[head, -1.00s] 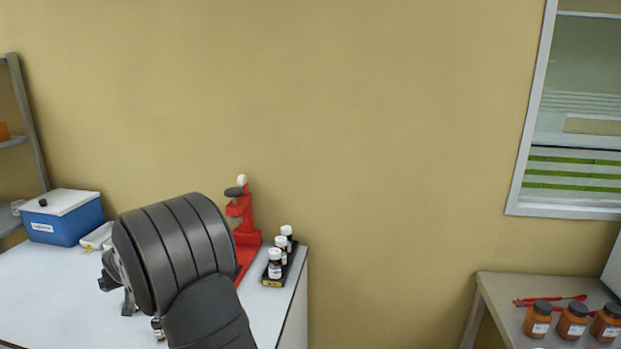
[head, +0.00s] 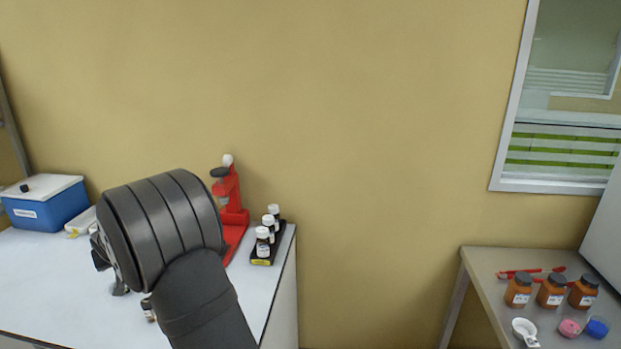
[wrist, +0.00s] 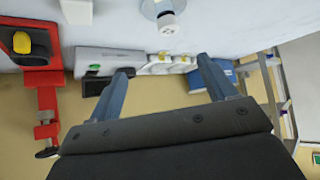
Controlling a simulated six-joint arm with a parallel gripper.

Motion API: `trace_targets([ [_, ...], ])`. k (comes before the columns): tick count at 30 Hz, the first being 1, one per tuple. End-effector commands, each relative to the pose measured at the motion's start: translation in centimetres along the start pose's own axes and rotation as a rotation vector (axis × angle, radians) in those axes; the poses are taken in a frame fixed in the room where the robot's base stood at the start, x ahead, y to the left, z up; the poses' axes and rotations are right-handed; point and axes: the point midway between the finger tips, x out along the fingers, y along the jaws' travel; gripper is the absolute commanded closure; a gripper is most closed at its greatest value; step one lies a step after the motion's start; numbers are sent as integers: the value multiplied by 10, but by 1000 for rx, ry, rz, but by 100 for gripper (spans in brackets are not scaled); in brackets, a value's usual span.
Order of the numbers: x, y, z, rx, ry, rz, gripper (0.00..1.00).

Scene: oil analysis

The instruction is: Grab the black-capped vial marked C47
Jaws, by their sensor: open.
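No vial that I can read as C47 shows. Three dark vials with white caps (head: 263,243) stand in a row in a small black rack (head: 281,241) on the white bench, right of my arm. Another small vial (head: 148,309) is partly hidden behind my arm. In the head view my arm hides most of the gripper.
A red stand (head: 233,205) is close to my arm and the rack. A blue box with a white lid (head: 50,206) is at the left. Amber dark-capped jars (head: 551,291) stand on a separate table (head: 485,270) at the right, with a gap between.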

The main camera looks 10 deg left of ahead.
Motion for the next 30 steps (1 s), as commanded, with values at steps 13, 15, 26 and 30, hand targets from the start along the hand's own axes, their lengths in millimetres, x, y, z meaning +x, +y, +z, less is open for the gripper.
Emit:
trace_targets([
  [13,0,1,0,-6,-9,4,49],
  [15,-1,4,0,-25,-34,13,49],
  [26,-38,28,10,-320,-446,-7,49],
  [30,-65,29,14,-443,-605,-98,49],
])
